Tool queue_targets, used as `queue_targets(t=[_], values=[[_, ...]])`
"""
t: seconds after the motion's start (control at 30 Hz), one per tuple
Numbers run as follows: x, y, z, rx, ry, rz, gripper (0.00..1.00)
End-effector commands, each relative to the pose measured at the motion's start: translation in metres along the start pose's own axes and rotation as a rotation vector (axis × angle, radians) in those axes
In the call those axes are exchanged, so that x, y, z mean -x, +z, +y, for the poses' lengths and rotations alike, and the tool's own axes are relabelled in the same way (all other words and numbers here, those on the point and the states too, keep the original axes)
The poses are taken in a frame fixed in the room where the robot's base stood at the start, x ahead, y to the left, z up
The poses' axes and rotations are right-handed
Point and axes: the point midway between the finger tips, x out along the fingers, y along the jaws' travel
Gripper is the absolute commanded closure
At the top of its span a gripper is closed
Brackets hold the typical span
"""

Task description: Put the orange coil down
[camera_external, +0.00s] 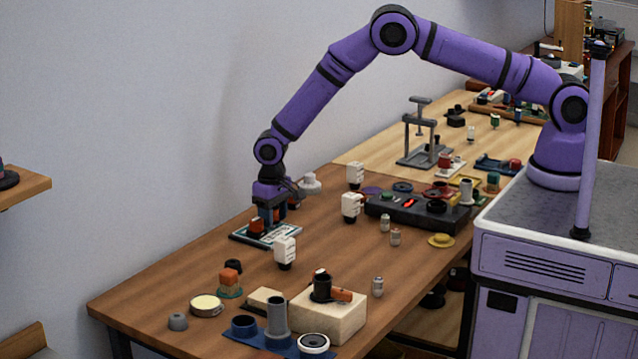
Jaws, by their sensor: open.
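My gripper (267,222) points straight down over a small light board with a dark edge (286,239), left of the table's middle. Its jaws are open. A small orange-red piece, which looks like the orange coil (256,225), is at the fingertips, low over or on the board. The fingers partly hide it, and I cannot tell whether it touches them. Another orange piece (230,277) sits on a teal round base, nearer the camera.
White-and-black parts stand close by, one in front of the board (285,252) and one to its right (350,207). A dark box with red lights (410,211) lies further right. A pale block (328,318) and blue plate (255,338) are in front. Bare wood lies left of the board.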

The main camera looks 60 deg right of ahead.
Motion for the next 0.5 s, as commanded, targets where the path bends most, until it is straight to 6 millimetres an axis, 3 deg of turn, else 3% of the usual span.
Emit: queue_targets(t=[0.5], values=[[0.094,0.000,0.000,0.000,-0.001,0.003,0.54]])
